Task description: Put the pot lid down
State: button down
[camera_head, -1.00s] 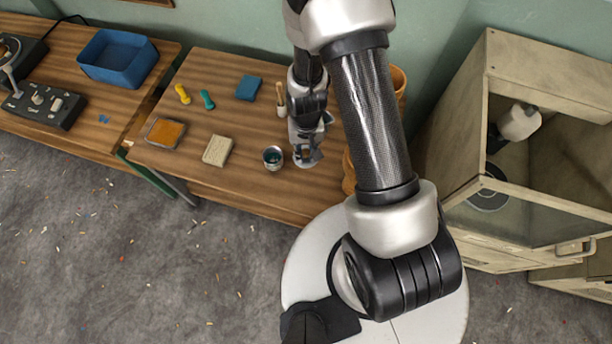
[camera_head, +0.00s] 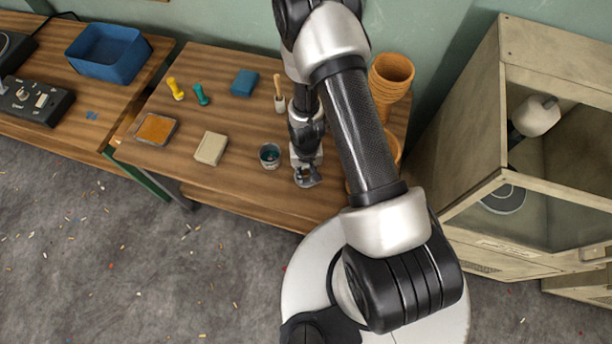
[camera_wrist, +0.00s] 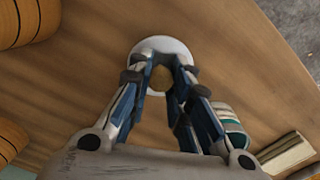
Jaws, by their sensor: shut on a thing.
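The pot lid (camera_wrist: 176,45) is a pale round disc with a brownish knob, seen in the wrist view over the wooden table. My gripper (camera_wrist: 160,80) is shut on the lid, its two fingertips at either side of the knob. I cannot tell whether the lid touches the table top. In the head view my gripper (camera_head: 307,178) points down near the front edge of the table (camera_head: 240,190), just right of the small teal-filled cup (camera_head: 269,155). The lid is hard to make out there.
The cup also shows in the wrist view (camera_wrist: 232,125). Stacked terracotta pots (camera_head: 391,75) stand behind my arm. A beige block (camera_head: 211,148), an orange tray (camera_head: 156,129) and a blue block (camera_head: 244,83) lie further left. A glass-fronted cabinet (camera_head: 530,150) stands at the right.

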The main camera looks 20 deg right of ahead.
notch_tip(320, 180, down, 2)
jog(key=shift+f+b, duration=0.1)
jog(key=shift+b, duration=0.2)
jog(key=shift+f, duration=0.15)
jog(key=c, duration=1.5)
grip_release()
jog(key=shift+o, duration=0.2)
